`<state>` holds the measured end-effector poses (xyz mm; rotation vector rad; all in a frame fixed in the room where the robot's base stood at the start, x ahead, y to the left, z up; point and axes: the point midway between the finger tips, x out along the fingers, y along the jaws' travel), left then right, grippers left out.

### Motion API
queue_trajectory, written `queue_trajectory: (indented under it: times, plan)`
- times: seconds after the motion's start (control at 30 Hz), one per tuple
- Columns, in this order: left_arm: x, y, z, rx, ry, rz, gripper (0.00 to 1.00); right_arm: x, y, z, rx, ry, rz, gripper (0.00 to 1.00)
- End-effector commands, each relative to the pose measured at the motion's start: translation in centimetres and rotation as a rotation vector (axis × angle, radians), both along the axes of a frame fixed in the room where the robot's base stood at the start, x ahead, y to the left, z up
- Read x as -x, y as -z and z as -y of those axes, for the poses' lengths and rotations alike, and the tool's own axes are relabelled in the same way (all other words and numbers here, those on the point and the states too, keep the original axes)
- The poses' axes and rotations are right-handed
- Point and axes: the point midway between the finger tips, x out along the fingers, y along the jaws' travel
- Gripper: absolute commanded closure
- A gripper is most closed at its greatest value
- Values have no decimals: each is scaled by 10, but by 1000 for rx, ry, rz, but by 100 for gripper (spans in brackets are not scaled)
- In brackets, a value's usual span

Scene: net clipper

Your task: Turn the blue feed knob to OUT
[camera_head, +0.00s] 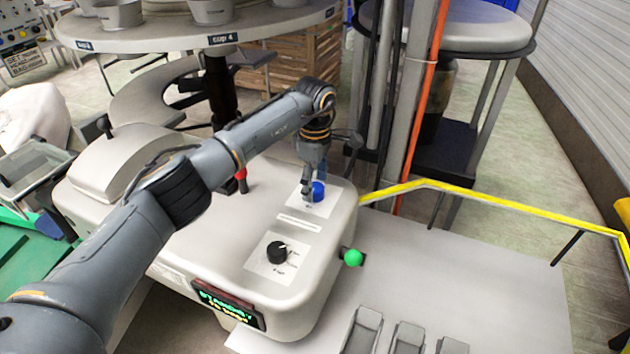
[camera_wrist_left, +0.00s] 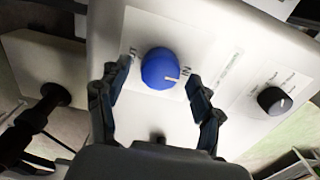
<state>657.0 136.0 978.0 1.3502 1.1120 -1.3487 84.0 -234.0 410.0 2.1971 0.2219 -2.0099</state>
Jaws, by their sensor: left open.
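The blue feed knob (camera_head: 318,191) sits on a white label plate on top of the pale machine housing. In the left wrist view the knob (camera_wrist_left: 158,66) has a white pointer line aimed right, toward lettering that looks like IN. Lettering on its left side is partly hidden by a finger. My left gripper (camera_head: 313,184) points down at the knob. In the left wrist view its open fingers (camera_wrist_left: 159,77) stand on either side of the knob, with gaps showing between them and it. My right gripper is not in view.
A black knob (camera_head: 277,252) on its own plate sits nearer on the same housing. A red-topped lever (camera_head: 240,176) stands left of the blue knob, and a green ball (camera_head: 353,258) is at the housing's right side. Upright posts with an orange hose (camera_head: 424,95) rise just behind.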

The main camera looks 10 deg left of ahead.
Motion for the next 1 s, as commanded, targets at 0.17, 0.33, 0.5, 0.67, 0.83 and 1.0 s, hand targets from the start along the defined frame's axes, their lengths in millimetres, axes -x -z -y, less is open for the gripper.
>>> queue_trajectory:
  times: [0.17, 0.33, 0.5, 0.67, 0.83, 1.0]
  plan:
    - [0, 8, 0, 1, 0, -1, 34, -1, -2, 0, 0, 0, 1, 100]
    - [0, 9, 0, 1, 0, 0, 34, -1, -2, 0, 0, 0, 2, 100]
    - [0, 8, 0, 1, 0, 0, 57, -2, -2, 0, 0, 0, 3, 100]
    - [0, 8, 0, 0, 0, 0, 89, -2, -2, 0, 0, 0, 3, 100]
    - [0, 8, 0, 0, -5, 0, 89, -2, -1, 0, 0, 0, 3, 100]
    - [0, 9, 0, -1, -45, 1, 89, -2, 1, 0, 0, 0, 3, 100]
